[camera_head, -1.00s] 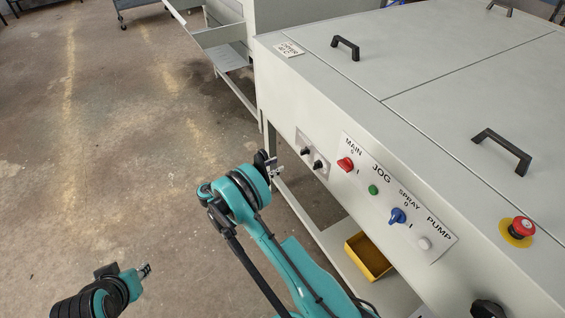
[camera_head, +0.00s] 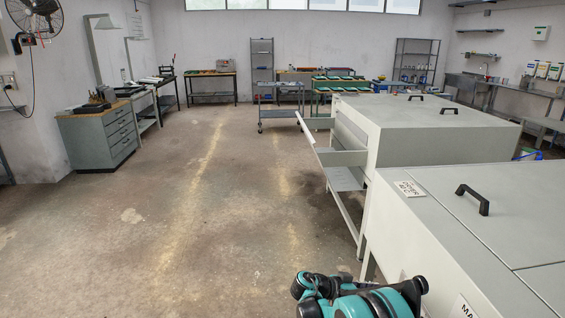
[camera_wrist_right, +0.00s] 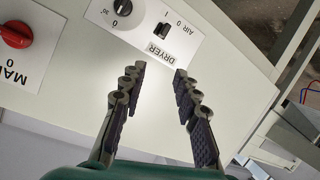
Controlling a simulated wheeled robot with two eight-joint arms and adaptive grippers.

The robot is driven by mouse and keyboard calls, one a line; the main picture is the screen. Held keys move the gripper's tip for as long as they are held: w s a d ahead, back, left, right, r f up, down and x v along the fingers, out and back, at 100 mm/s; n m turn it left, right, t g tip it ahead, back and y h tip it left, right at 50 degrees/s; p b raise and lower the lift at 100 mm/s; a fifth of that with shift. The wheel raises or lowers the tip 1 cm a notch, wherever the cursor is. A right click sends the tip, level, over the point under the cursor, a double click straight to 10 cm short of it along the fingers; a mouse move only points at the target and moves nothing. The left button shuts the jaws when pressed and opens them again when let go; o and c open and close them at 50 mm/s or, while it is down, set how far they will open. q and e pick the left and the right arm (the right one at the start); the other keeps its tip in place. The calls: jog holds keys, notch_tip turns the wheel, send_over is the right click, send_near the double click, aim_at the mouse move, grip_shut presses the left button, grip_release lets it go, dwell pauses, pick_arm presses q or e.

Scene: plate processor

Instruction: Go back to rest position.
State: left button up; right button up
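My right gripper (camera_wrist_right: 160,84) shows in the right wrist view, its two dark ridged fingers apart with nothing between them. Beyond its fingertips is the machine's pale front panel (camera_wrist_right: 190,110), with a DRYER label, a black knob (camera_wrist_right: 121,8) and a small black switch (camera_wrist_right: 163,28). I cannot tell how far the fingertips are from the panel. In the head view a teal and black part of my arm shows at the bottom, beside the machine; the right gripper cannot be made out there. My left gripper is not in view.
The pale processor (camera_head: 440,235) with a black handle (camera_head: 472,199) fills the right side. Behind it stands another grey machine (camera_head: 400,150) with an open tray. A red knob (camera_wrist_right: 15,34) is at the wrist view's left. Open concrete floor (camera_head: 190,230) lies left. A drawer cabinet (camera_head: 100,135) stands far left.

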jog(key=s+r+n+y, duration=0.4)
jog(key=s+r, duration=0.1)
jog(key=s+a+r+n+t+y, duration=0.1)
jog(key=s+a+n+y, duration=0.3)
jog(key=s, duration=0.7)
jog(key=s+a+r+n+t+y, duration=0.1)
jog(key=s+a+n+t+y, duration=0.2)
jog(key=s+a+y, duration=0.3)
jog(key=s+a+n, duration=0.1)
jog(key=s, duration=0.3)
jog(key=shift+s+a+r, duration=0.2)
jog(key=shift+s+a, duration=0.15)
jog(key=shift+s, duration=0.05)
dwell(0.9)
